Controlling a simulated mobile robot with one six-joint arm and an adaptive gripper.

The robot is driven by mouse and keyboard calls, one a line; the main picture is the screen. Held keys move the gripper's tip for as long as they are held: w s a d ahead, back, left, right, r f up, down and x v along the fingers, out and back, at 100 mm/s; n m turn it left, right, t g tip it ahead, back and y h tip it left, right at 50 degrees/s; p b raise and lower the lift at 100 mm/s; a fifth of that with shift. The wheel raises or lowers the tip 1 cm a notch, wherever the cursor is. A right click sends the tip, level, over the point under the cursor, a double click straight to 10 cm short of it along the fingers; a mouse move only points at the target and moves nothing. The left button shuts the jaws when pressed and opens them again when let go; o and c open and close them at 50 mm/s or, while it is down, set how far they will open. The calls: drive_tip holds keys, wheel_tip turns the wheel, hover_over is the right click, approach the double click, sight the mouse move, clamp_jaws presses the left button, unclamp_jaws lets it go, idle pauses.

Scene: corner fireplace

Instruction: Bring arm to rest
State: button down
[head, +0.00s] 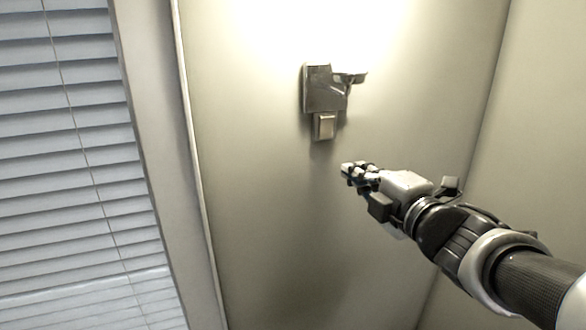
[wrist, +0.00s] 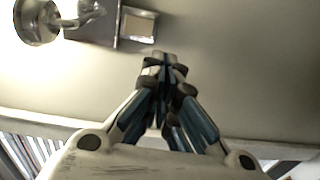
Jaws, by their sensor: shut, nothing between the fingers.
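My gripper (head: 346,172) is in the middle of the head view, at the end of my arm reaching in from the lower right. Its fingers are shut with nothing between them. In the wrist view the closed fingertips (wrist: 165,60) point at the wall. A metal wall lamp (head: 322,88) with a rocker switch (head: 325,126) at its lower end is above and left of the gripper. The lamp also shows at the top left of the wrist view (wrist: 38,20), with the switch (wrist: 137,24) beside it. The fingers appear apart from the switch.
The lamp is lit and brightens the wall (head: 260,190) above it. A window with white blinds (head: 70,150) is at the left, with a pale frame (head: 155,150) beside it. Another wall (head: 530,150) meets this one at the right. The wall below the gripper looks bare.

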drive_tip(key=s+d+f+m+g+h+b, duration=0.35)
drive_tip(key=s+f+m+b, duration=0.2)
drive_tip(key=f+m, duration=0.3)
drive_tip(key=s+d+f+m+g+h+b, duration=0.25)
drive_tip(key=s+f+m+h+b, duration=0.3)
drive_tip(key=f, duration=0.45)
drive_tip(key=s+a+f+m+g+y+b, duration=0.1)
drive_tip(key=s+a+f+m+g, duration=0.2)
drive_tip(key=s+f, duration=0.3)
drive_tip(key=s+a+f+m+g+y+b, duration=0.1)
drive_tip(key=s+a+f+m+g+y, duration=0.1)
drive_tip(key=s+f, duration=0.5)
drive_tip(key=s+a+m, duration=0.1)
drive_tip(key=s+m, duration=0.1)
drive_tip(key=s, duration=0.2)
drive_tip(key=shift+f+m+g+y, duration=0.3)
drive_tip(key=shift+g, duration=0.1)
drive_tip(key=shift+a, duration=0.1)
